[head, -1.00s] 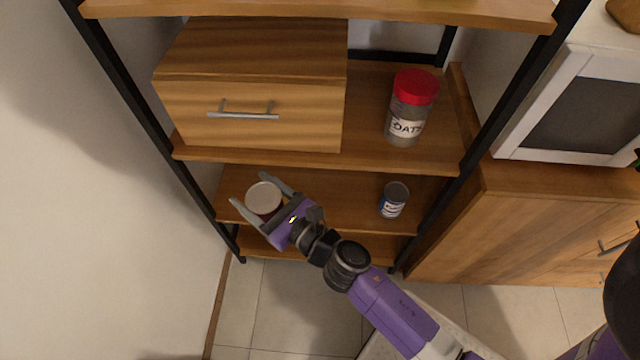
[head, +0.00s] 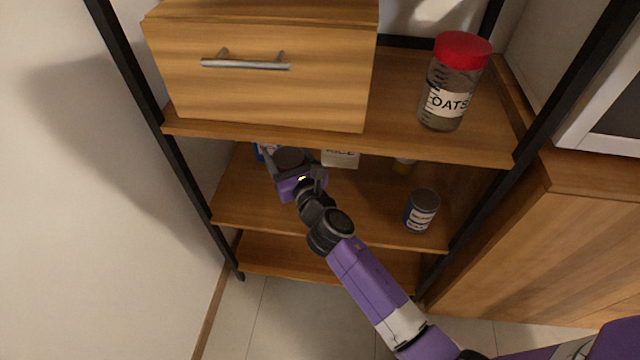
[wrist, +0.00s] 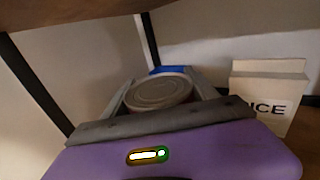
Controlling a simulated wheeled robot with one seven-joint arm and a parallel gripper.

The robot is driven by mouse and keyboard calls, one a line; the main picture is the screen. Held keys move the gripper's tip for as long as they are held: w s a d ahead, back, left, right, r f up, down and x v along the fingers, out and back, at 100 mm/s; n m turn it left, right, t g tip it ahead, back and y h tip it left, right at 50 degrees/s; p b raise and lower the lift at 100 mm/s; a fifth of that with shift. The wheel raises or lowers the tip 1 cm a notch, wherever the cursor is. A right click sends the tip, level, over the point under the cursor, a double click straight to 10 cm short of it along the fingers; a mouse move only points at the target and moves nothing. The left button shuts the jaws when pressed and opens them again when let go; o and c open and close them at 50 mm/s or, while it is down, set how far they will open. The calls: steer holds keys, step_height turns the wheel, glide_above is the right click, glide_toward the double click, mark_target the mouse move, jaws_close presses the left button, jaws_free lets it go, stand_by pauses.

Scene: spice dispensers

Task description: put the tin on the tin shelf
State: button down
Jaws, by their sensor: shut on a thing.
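The held tin shows a round grey lid in the wrist view (wrist: 158,92), and part of it shows in the head view (head: 289,157). My gripper (head: 293,166) is shut on it, one finger on each side, as the wrist view also shows (wrist: 163,82). The tin is upright at the left of the shelf (head: 350,215) below the drawer; I cannot tell whether it touches the board. Its lower body is hidden by my gripper. A second tin with a blue and white label (head: 421,211) stands at that shelf's front right.
A white rice box (head: 341,159) stands behind and right of my gripper. A blue thing (wrist: 168,71) is just behind the held tin. The drawer unit (head: 260,85) and oats jar (head: 454,85) are on the board above.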

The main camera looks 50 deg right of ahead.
steer(key=shift+f+b, duration=4.3)
steer(key=shift+f, duration=0.45)
steer(key=shift+f, duration=0.1)
steer(key=shift+f, duration=0.15)
steer(key=shift+c, duration=1.2)
jaws_free()
steer(key=shift+r, duration=0.2)
steer(key=v, duration=1.2)
steer(key=shift+b, duration=0.4)
